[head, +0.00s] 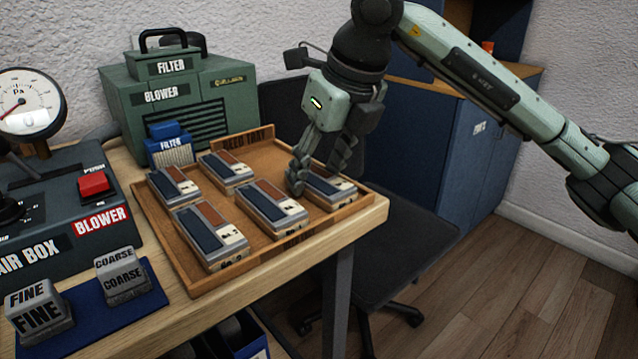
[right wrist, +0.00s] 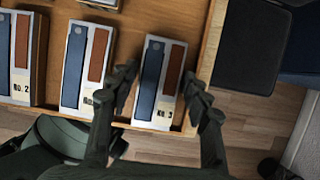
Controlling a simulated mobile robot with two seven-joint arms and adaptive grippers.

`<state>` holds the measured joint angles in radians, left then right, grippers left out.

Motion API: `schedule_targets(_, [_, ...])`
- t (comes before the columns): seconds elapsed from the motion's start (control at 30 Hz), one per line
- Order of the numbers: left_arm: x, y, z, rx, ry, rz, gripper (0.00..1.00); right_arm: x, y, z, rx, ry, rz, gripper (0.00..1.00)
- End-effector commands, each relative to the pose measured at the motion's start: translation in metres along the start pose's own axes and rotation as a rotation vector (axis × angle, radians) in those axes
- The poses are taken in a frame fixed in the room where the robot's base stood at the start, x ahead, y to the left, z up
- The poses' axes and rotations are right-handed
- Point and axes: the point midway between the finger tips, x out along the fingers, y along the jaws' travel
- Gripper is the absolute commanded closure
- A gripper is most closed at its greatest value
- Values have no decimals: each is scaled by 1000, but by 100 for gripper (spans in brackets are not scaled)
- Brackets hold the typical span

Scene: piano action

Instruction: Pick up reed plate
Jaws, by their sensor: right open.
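Several reed plates, each a pale block with a blue strip and a brown strip on top, lie in a wooden tray (head: 205,283). My right gripper (head: 318,178) points down over the rightmost reed plate (head: 342,191) and partly hides it. In the right wrist view this plate (right wrist: 151,82) is marked No. 3. The open fingers of the right gripper (right wrist: 160,85) stand on either side of it. I cannot tell whether they touch it. My left gripper is not in view.
More reed plates (head: 271,207) lie close on the left. The tray sits at the table's right edge. A green blower box (head: 180,105) and a blue filter (head: 168,146) stand behind it, an air box (head: 65,225) left. A dark chair (head: 400,240) is beside the table.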

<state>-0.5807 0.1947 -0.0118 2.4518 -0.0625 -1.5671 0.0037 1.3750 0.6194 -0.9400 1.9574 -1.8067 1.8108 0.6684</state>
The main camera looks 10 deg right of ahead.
Motion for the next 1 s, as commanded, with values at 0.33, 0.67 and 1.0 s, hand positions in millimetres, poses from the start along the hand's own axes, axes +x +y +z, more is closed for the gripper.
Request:
schedule_targets(0.33, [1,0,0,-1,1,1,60,0,0,0,-1,-1,0,52])
schedule_targets(0.67, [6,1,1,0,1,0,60,3,0,-1,-1,-1,0,52])
schedule_targets(1.0, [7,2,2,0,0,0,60,4,0,-2,-1,-1,0,52])
